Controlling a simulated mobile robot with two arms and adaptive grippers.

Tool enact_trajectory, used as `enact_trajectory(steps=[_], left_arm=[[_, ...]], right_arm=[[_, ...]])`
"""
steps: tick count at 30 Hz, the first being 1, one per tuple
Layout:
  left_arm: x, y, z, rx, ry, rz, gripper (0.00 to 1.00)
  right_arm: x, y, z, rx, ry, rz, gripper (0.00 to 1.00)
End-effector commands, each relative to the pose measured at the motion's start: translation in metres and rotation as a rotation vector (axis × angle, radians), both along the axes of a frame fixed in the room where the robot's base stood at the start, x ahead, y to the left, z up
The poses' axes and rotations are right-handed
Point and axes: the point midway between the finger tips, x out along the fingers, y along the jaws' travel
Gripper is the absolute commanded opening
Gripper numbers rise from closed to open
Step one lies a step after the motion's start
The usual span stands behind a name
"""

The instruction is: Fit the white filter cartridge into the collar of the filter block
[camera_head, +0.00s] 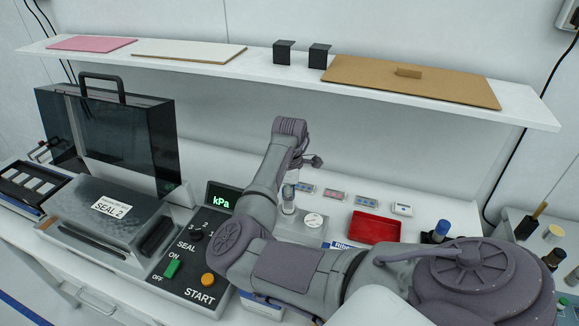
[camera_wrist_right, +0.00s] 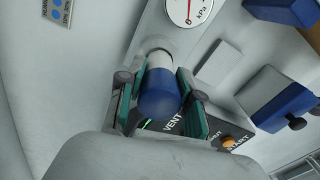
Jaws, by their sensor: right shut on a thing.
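The white filter cartridge (camera_wrist_right: 158,62) has a broad blue end (camera_wrist_right: 160,96) and sits between the green-padded fingers of my right gripper (camera_wrist_right: 160,88), which is shut on it. In the wrist view its white end meets the grey filter block (camera_wrist_right: 178,40) beside the round kPa gauge (camera_wrist_right: 192,8). The collar is largely hidden behind the cartridge, so I cannot tell how deep it sits. In the head view my right arm covers much of the block (camera_head: 313,232), and the gripper (camera_head: 300,168) is partly hidden. My left gripper is not in view.
A control panel with START button (camera_head: 208,280) and kPa display (camera_head: 222,197) stands left of my arm. A shelf (camera_head: 280,68) runs above the bench.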

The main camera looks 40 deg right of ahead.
Motion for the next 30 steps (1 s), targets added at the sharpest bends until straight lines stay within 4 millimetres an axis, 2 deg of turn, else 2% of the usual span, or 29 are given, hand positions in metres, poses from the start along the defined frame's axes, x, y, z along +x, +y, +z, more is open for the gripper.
enact_trajectory(steps=[12, 30], left_arm=[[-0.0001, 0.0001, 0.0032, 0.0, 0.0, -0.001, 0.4], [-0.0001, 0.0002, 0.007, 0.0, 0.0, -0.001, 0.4]], right_arm=[[-0.0002, 0.0, -0.0084, 0.0, 0.0, 0.0, 0.0], [-0.0002, -0.0001, -0.0073, 0.001, 0.001, 0.0, 0.0]])
